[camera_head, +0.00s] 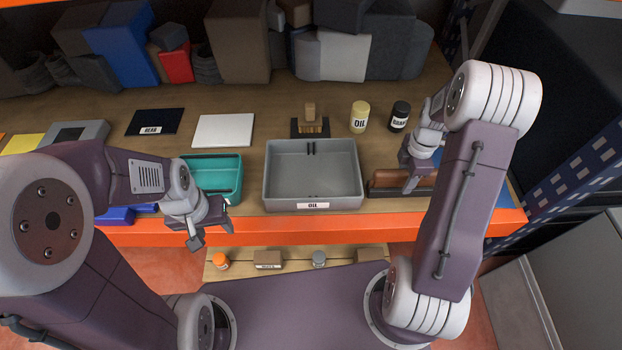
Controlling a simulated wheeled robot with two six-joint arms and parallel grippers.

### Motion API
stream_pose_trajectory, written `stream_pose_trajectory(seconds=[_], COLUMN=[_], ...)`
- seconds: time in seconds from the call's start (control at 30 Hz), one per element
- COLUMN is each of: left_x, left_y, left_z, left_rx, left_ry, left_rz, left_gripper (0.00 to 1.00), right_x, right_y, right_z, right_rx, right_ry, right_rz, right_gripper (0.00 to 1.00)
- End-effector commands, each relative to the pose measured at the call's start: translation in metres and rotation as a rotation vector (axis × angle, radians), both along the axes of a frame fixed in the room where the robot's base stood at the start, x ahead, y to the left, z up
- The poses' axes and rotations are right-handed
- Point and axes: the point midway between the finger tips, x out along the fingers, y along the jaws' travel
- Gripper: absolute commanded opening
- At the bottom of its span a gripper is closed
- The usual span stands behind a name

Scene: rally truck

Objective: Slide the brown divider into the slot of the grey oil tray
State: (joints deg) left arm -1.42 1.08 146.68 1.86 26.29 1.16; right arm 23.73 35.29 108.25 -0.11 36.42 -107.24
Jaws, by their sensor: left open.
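The grey oil tray (312,190) stands at the shelf's front edge, with an "OIL" label on its front. It is empty, and a pair of dark slot ribs shows on its back wall. The brown divider (383,181) is just right of the tray, long side running left to right. My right gripper (407,182) is at the divider's right part; its fingertips are too hidden to show whether it grips. My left gripper (212,226) is open and empty, in front of the shelf edge, left of the oil tray.
A teal tray (218,174) stands left of the oil tray. A brush (310,122), a yellow oil jar (359,116) and a dark jar (399,116) stand behind. A white panel (223,130) lies back left. A lower shelf (340,257) holds small items.

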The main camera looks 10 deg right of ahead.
Motion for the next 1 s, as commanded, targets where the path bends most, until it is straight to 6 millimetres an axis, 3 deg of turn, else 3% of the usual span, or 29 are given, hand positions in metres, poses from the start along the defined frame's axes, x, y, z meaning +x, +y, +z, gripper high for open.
stream_pose_trajectory(seconds=[0.03,0.17,0.43,1.0], left_x=[0.0,0.0,0.0,0.0], left_y=[0.0,0.0,0.0,0.0], left_z=[0.0,0.0,0.003,0.039], left_rx=[0.0,0.0,0.0,0.0], left_ry=[0.0,0.0,0.0,0.0], left_rz=[0.0,0.0,0.0,0.0], left_gripper=[0.52,0.52,0.52,0.52], right_x=[0.0,0.0,0.0,0.0], right_y=[0.0,0.0,0.0,0.0], right_z=[0.0,0.0,0.003,0.039], right_rx=[0.0,0.0,0.0,0.0], right_ry=[0.0,0.0,0.0,0.0], right_rz=[0.0,0.0,0.0,0.0], right_gripper=[0.34,0.0,0.0,0.0])
